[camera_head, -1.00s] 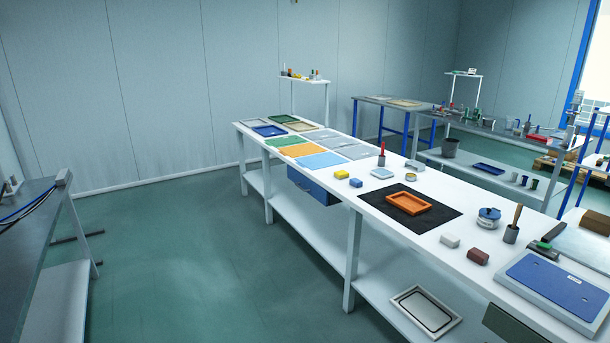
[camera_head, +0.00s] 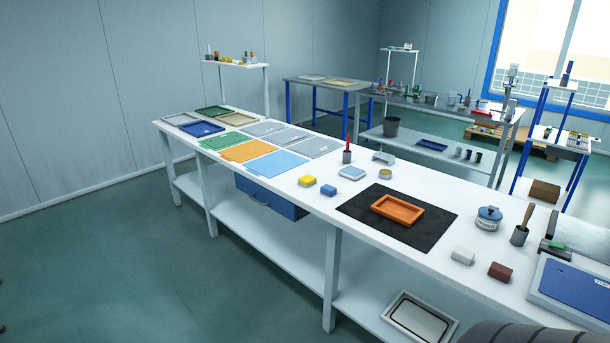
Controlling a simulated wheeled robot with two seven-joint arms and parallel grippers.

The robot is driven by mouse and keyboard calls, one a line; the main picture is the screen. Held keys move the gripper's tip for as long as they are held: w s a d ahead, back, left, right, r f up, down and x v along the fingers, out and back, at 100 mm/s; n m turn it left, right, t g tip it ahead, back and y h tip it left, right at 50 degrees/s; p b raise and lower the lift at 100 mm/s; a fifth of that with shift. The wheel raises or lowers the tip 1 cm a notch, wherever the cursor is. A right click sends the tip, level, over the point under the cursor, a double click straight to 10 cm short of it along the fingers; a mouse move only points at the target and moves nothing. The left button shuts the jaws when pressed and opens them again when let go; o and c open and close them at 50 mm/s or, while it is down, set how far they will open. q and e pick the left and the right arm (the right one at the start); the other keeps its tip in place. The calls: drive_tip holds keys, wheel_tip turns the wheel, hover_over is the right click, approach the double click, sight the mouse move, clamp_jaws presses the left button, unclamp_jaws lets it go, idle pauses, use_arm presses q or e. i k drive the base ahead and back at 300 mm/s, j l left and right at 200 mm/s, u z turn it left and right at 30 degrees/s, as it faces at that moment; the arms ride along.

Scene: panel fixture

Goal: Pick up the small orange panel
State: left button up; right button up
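The small orange panel (camera_head: 397,210) is a shallow, raised-rim rectangular tray shape. It lies flat on a black mat (camera_head: 428,231) on the long white table. Nothing touches it from above. A flat orange sheet (camera_head: 248,151) also lies farther along the table, between a green and a light blue sheet. Neither of my grippers shows in the head view. A dark rounded shape at the bottom right edge may be a part of me.
Open floor (camera_head: 130,260) lies left of the table.

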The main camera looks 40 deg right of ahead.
sight(406, 215)
drive_tip(key=i+z, duration=0.45)
drive_tip(key=i+j+z, duration=0.1)
drive_tip(key=z, duration=0.3)
drive_tip(key=i+j+z, duration=0.3)
drive_tip(key=z, duration=0.15)
drive_tip(key=i+j+z, duration=0.4)
drive_tip(key=k+l, duration=0.05)
